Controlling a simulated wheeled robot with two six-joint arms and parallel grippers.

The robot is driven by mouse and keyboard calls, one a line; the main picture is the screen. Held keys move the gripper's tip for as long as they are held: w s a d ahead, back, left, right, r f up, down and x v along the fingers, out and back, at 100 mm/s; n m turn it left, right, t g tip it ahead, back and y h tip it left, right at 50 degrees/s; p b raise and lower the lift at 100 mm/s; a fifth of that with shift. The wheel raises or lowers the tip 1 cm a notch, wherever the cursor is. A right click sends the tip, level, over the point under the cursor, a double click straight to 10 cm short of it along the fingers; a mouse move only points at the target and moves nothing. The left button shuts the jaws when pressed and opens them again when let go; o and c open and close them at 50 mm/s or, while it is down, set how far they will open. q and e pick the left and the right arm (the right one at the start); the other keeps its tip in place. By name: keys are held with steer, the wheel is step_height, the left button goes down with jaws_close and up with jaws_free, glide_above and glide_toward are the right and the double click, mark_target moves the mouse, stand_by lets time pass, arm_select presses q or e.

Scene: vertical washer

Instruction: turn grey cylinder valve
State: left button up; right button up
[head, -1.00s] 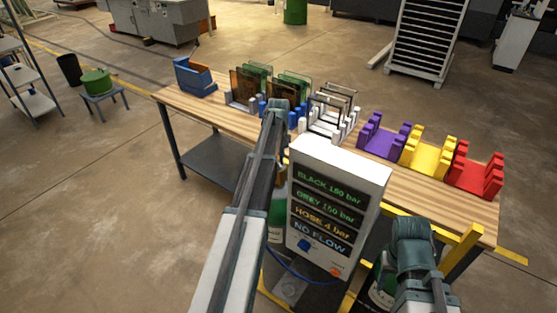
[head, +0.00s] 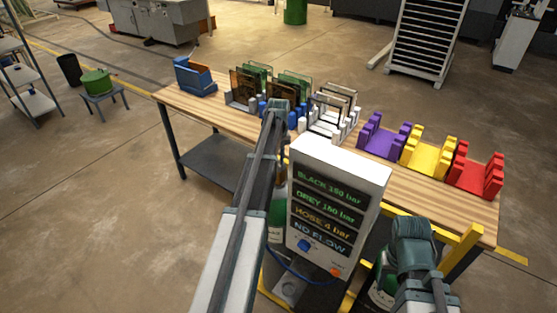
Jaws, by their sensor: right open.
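The grey cylinder's valve cannot be made out. Part of a green and white cylinder (head: 380,293) shows low at the right, under my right arm. Another green cylinder part (head: 277,202) shows behind the left edge of the white display panel. The panel (head: 338,205) reads black and grey pressures, hose 4 bar and NO FLOW. My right gripper (head: 412,240) is at the lower right, beside the panel and over the cylinder; it is open, its fingertips largely hidden. My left gripper (head: 279,106) is in front of the bench, above the panel's left corner; its fingers cannot be made out.
A wooden bench (head: 225,113) runs behind the panel, bearing a blue bin (head: 195,77), racks of plates, and purple (head: 382,138), yellow (head: 428,157) and red (head: 474,176) holders. A yellow frame (head: 461,250) stands beside my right gripper. A blue hose (head: 283,266) hangs below the panel.

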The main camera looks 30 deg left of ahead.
mark_target(279, 162)
arm_select(q)
steer(key=o, duration=0.4)
steer(key=shift+r, duration=0.1)
step_height(279, 162, up, 14)
steer(key=p, duration=1.3)
steer(key=shift+p, duration=0.4)
steer(key=shift+f, duration=0.2)
